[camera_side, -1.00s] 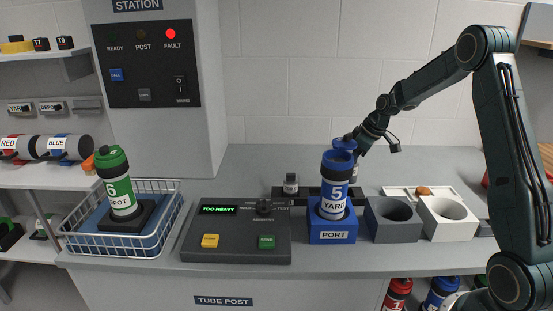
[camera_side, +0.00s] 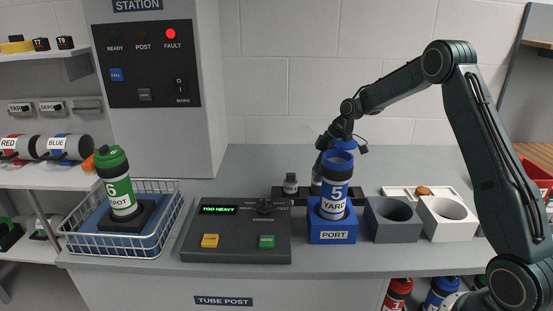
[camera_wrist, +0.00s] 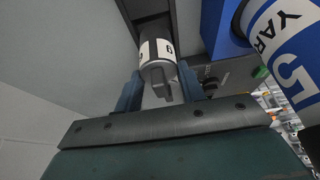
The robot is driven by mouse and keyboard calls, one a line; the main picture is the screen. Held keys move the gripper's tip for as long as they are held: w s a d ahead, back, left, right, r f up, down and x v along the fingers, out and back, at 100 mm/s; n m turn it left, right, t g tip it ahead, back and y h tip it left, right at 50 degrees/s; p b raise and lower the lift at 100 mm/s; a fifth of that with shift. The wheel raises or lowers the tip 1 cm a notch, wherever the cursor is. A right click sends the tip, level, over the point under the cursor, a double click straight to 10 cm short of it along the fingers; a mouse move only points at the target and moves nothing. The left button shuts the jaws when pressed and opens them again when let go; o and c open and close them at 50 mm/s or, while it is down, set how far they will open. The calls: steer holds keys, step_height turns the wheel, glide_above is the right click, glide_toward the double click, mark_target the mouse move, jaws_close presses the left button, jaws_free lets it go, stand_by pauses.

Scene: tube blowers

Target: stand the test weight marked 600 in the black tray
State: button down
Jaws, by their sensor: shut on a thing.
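My gripper (camera_side: 319,172) is behind the blue tube carrier, at the black tray (camera_side: 305,195). In the wrist view my gripper (camera_wrist: 160,88) is shut on a grey test weight (camera_wrist: 158,68) with a white label; only part of its dark number shows, a 6 or 9 shape. The weight's far end is close to a dark surface that looks like the tray. I cannot tell whether it touches. In the side view the held weight is mostly hidden by the carrier. Another small weight (camera_side: 290,184) stands at the tray's left end.
The blue YARD 5 carrier (camera_side: 335,190) stands in the blue PORT block (camera_side: 332,235), close in front of my gripper. The console (camera_side: 236,236) reads TOO HEAVY. Grey (camera_side: 393,222) and white (camera_side: 447,220) holders stand right. A green carrier (camera_side: 120,185) stands in the basket at left.

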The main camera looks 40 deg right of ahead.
steer(key=shift+f, duration=1.25)
steer(key=shift+f, duration=0.2)
steer(key=c, duration=0.9)
jaws_free()
steer(key=shift+o, duration=0.2)
steer(key=shift+v, duration=0.9)
steer(key=shift+s+d+r, duration=0.5)
steer(key=shift+r, duration=0.2)
steer(key=s+d, duration=0.7)
steer(key=s, duration=0.1)
steer(key=shift+d, duration=0.4)
steer(key=shift+w, duration=0.1)
